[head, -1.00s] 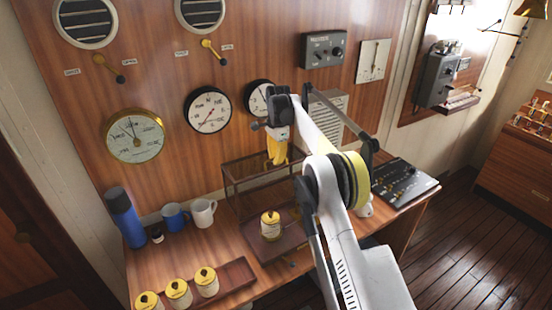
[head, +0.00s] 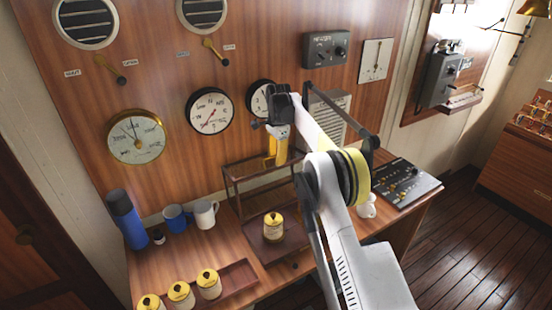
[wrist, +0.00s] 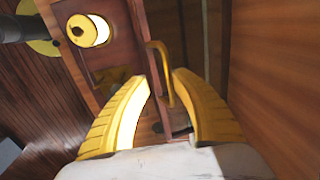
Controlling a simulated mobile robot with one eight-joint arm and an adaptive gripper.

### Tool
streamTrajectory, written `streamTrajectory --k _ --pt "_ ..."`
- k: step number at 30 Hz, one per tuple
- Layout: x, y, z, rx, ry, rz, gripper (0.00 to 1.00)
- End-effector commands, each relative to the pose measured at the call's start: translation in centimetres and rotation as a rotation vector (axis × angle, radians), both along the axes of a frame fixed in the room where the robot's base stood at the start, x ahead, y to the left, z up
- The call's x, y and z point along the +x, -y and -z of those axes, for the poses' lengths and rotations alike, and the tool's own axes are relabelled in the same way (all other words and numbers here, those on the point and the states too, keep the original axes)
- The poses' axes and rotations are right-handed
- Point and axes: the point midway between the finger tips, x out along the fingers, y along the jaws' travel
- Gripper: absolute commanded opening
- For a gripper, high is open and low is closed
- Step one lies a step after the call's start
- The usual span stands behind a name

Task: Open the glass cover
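The glass cover (head: 229,181) is a dark wood-framed case with see-through sides on the desk, below the round gauges. In the wrist view its wooden frame (wrist: 148,62) runs up the middle, with a thin brass-coloured handle (wrist: 162,62) on it. My gripper (head: 277,160) is at the cover's top, near its right end. In the wrist view my gripper (wrist: 161,80) has its two yellow fingers apart, with the lower handle between or just beyond the tips. I see no firm contact. My arm hides the cover's right end.
A yellow-lidded canister (head: 273,228) stands on a wooden base (head: 253,231) in front of the cover. Several similar canisters sit in a tray (head: 240,275) at front left. Two mugs (head: 205,214) and a blue flask (head: 127,218) stand left. A control panel (head: 407,184) lies right.

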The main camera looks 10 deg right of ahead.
Motion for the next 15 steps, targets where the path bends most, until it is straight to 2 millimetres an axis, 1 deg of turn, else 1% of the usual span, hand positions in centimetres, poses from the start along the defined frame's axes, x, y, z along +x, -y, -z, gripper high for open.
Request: streamTrajectory --k 5,8,15 --pt "0.0 0.0 0.0 0.0 0.0 0.0 0.3" --pt "-0.1 0.0 -0.8 0.0 0.0 0.0 0.3" --pt "-0.3 0.1 -5.0 0.0 0.0 0.0 0.3"
